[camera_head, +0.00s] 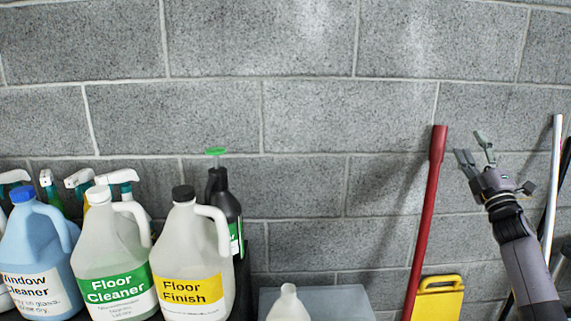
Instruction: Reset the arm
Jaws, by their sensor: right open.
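My right gripper (474,151) is at the right side of the head view, in front of the grey block wall. Its fingers point up and to the left. The fingers are spread apart with nothing between them. My right arm (526,262) comes up from the lower right corner. My left gripper and left arm are not in the view.
Several bottles stand at the left, including a Floor Cleaner jug (123,255) and a Floor Finish jug (187,250). A red pole (426,222) leans left of my right gripper. A yellow item (439,298) is below. White and black poles (553,190) stand at the right.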

